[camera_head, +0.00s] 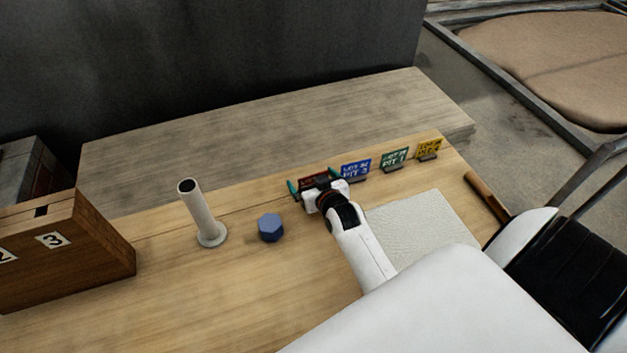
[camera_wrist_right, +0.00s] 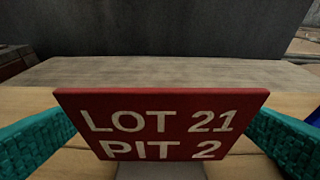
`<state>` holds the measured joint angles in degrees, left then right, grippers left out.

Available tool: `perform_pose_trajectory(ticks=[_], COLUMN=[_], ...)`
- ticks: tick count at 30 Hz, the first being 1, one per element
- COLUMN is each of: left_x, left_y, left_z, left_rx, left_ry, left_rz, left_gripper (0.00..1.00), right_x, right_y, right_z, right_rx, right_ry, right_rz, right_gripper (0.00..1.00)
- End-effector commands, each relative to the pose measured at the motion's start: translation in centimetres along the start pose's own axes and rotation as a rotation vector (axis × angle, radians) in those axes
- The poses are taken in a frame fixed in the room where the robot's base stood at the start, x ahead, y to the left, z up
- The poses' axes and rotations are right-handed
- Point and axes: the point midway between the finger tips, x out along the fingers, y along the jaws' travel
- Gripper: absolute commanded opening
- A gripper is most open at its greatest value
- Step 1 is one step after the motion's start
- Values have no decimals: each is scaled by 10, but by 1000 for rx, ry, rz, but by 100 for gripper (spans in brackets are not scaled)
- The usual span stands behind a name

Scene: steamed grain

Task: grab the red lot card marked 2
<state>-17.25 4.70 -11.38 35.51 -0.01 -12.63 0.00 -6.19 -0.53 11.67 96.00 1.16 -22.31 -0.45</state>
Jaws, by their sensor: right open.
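The red lot card (camera_head: 313,180) stands at the left end of a row of cards, partly hidden behind my right gripper in the head view. In the right wrist view the red card (camera_wrist_right: 160,122) is upright and close, reading "LOT 21 PIT 2". My right gripper (camera_head: 318,186) is open around the card. Its teal fingers stand at the left and right of the card, and gaps seem to remain between them and its edges. The card's lower part and its stand are mostly cut off in the wrist view. My left gripper is not in view.
Blue (camera_head: 355,169), green (camera_head: 394,158) and yellow (camera_head: 429,148) cards stand to the right. A blue hexagonal block (camera_head: 271,227), a white upright tube (camera_head: 201,212) and a wooden numbered box (camera_head: 95,240) are to the left. A pale mat (camera_head: 425,222) lies right of my arm.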

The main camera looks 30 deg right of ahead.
Motion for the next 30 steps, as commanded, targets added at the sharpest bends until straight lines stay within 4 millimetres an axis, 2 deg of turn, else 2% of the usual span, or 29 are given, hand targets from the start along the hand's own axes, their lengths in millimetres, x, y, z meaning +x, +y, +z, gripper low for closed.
perform_pose_trajectory(ticks=[3,11,19,26,30], left_x=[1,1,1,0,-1], left_y=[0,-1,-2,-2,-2], left_z=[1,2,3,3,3], left_rx=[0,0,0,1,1], left_ry=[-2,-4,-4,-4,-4], left_rz=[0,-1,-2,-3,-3], left_gripper=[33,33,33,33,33], right_x=[12,13,13,13,8], right_y=[-1,-1,0,0,0], right_z=[0,0,-1,0,14], right_rx=[-1,-1,0,0,0], right_ry=[1,0,1,0,-3], right_rz=[-1,-1,0,0,0], right_gripper=[100,98,55,55,55])
